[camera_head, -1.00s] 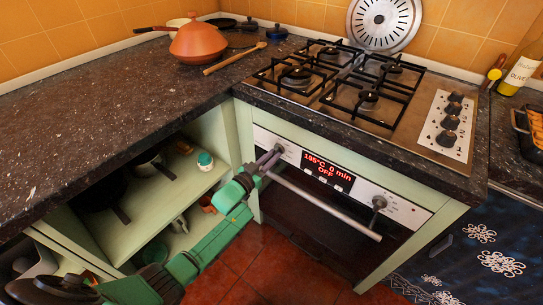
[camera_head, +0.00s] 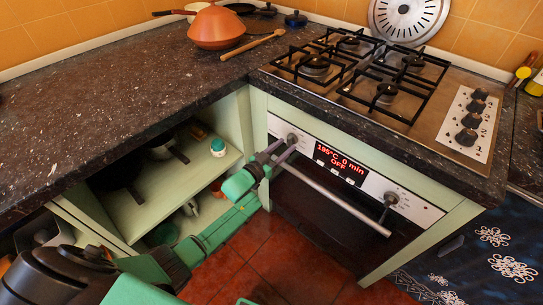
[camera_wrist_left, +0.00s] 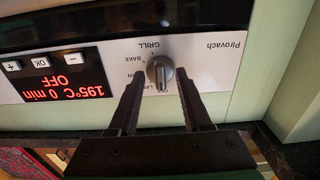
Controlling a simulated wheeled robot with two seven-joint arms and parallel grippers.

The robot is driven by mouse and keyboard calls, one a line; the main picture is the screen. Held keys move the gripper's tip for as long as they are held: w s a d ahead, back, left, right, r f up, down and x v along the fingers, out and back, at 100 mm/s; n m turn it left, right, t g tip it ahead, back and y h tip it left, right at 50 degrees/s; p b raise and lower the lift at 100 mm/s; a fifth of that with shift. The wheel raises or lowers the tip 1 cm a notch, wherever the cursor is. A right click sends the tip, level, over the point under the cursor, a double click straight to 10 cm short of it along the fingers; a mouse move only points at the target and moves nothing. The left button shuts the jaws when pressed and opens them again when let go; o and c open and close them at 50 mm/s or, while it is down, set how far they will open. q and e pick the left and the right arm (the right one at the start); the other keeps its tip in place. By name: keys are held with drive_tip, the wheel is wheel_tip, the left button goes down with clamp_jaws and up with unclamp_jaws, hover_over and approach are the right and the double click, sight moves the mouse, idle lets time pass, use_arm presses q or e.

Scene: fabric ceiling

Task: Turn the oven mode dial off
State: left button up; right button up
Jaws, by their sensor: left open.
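The oven mode dial is the grey knob (camera_head: 292,139) at the left end of the oven's control panel. In the left wrist view the dial (camera_wrist_left: 160,74) shows close up, with GRILL and BAKE printed beside it; other labels are partly hidden by a finger. My left gripper (camera_head: 281,154) is open at the dial, with one dark finger on each side of it in the wrist view. I cannot tell whether either finger touches it. The red display (camera_head: 340,164) reads 195°C, 0 min, OFF. My right gripper is not in view.
A second knob (camera_head: 390,199) is at the panel's right end. The long oven door handle (camera_head: 335,201) runs just below the panel. The worktop edge and gas hob (camera_head: 365,75) are above. Open shelves (camera_head: 165,195) lie to the left, holding pans and jars.

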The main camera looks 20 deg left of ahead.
use_arm(q)
drive_tip(key=p+v, duration=0.1)
drive_tip(key=v, duration=1.3)
drive_tip(key=s+a+f+n+g+y+p, duration=0.1)
drive_tip(key=s+a+f+g+y+p, duration=0.1)
drive_tip(key=s+f, duration=0.35)
drive_tip(key=s+a+f+g+y+p, duration=0.1)
drive_tip(key=s+a+f+g+y, duration=0.15)
drive_tip(key=f, duration=0.65)
drive_tip(key=s+a+f+n+g+y+p, duration=0.1)
drive_tip(key=s+f+g+p, duration=0.2)
drive_tip(key=f, duration=0.4)
drive_tip(key=s+f+g, duration=0.4)
drive_tip(key=s+f, duration=0.1)
drive_tip(key=s, duration=0.8)
drive_tip(key=s+d+f+g+y+p, duration=0.1)
drive_tip(key=s+f+g, duration=0.3)
drive_tip(key=s, duration=0.9)
wheel_tip(320, 180, down, 2)
drive_tip(key=shift+f, duration=0.1)
drive_tip(key=shift+w, duration=0.1)
